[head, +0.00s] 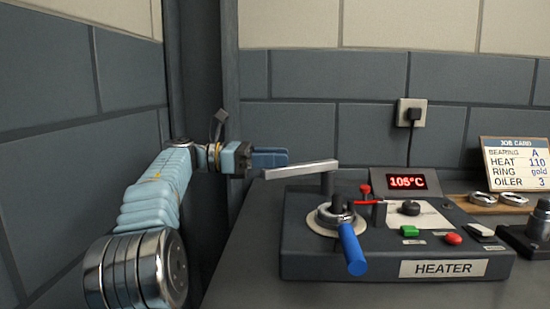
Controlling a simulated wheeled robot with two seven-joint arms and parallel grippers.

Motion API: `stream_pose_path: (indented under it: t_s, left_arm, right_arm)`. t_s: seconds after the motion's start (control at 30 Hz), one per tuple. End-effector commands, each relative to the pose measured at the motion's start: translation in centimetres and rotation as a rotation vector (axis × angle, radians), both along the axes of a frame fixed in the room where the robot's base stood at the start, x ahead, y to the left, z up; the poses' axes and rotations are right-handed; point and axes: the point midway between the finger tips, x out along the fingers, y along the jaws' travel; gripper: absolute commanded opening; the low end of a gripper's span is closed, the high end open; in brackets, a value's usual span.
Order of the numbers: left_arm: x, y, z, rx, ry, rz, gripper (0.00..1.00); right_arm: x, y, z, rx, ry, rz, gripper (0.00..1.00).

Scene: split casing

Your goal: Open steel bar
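The steel bar (302,170) is a light grey, square-edged bar above the left part of the heater (315,265). My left gripper (284,157), with blue fingers, is just behind and above the bar's left part in the picture. I cannot tell whether it touches the bar or how far apart its fingers are. My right gripper is not in view.
Below the bar are a metal ring (322,222) and a blue handle (353,250). The heater has a red display (406,182), a green button (410,231) and red button (453,239). A job card (515,163) and metal rings (514,199) are at right. A wall is close behind.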

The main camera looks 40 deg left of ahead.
Motion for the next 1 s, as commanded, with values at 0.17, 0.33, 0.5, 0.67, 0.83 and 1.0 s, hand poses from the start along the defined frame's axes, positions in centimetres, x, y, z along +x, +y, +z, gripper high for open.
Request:
stream_pose_path:
  t_s: [0.17,0.33,0.5,0.67,0.83,1.0]
  left_arm:
    - [0.0,0.0,0.0,-0.001,-0.001,0.000,0.53]
    - [0.0,0.0,0.1,-0.001,-0.001,0.000,0.53]
    - [0.1,0.0,1.6,0.002,-0.001,0.001,0.53]
    - [-1.1,-1.0,4.7,0.002,-0.007,-0.002,0.53]
    - [-3.4,-3.2,8.5,0.002,-0.007,-0.002,0.53]
    - [-6.6,-5.9,10.3,0.000,-0.008,-0.004,0.53]
  right_arm:
    - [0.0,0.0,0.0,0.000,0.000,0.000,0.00]
    - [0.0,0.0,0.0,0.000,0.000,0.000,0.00]
    - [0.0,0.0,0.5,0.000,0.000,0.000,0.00]
    - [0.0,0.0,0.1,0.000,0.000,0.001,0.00]
    - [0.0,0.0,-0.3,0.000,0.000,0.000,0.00]
    - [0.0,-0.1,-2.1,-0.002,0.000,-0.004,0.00]
